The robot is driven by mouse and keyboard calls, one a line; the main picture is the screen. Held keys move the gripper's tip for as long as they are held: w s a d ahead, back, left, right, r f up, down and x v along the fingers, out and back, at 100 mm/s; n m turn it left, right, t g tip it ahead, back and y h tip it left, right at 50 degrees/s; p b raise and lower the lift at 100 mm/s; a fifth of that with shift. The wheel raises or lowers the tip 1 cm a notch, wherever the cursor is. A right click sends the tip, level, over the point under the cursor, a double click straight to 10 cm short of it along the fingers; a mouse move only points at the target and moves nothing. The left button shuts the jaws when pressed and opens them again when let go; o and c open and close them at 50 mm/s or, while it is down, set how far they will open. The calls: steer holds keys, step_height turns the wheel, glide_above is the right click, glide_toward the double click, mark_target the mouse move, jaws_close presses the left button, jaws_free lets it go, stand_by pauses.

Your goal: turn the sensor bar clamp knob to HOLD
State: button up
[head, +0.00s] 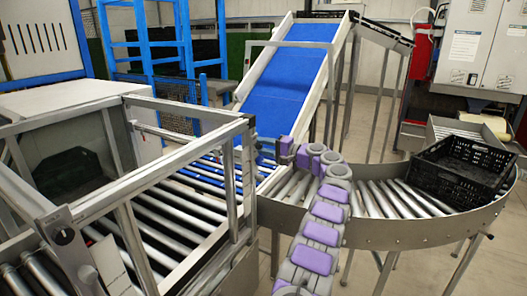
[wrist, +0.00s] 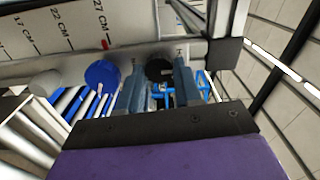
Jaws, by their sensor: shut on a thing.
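In the wrist view, my gripper (wrist: 157,72) has its two grey-blue fingers on either side of a round black knob (wrist: 158,69). The fingers are shut on it. The knob sits at the lower edge of a pale plate (wrist: 65,42) with a centimetre scale, and a red mark shows near 27 CM. I cannot read a HOLD label or the knob's setting. In the head view, my purple and grey arm reaches over the roller conveyor towards the metal frame; the knob cannot be made out there.
A blue disc (wrist: 102,75) and a grey disc (wrist: 45,83) are left of the knob. A metal frame (head: 190,110) stands over the rollers at left. A black crate (head: 465,165) sits on the curved conveyor (head: 385,236). A blue sloping belt (head: 285,80) rises behind.

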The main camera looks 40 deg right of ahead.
steer(key=shift+d+r+n, duration=0.1)
steer(key=shift+r+n, duration=0.05)
steer(key=shift+n, duration=0.25)
steer(key=o, duration=0.9)
steer(key=shift+s, duration=0.2)
steer(key=shift+o, duration=0.7)
steer(key=shift+w, duration=0.15)
steer(key=p+v, duration=0.1)
steer(key=v, duration=1.6)
steer(key=shift+f, duration=0.25)
steer(key=shift+d, duration=0.15)
steer(key=shift+s, duration=0.25)
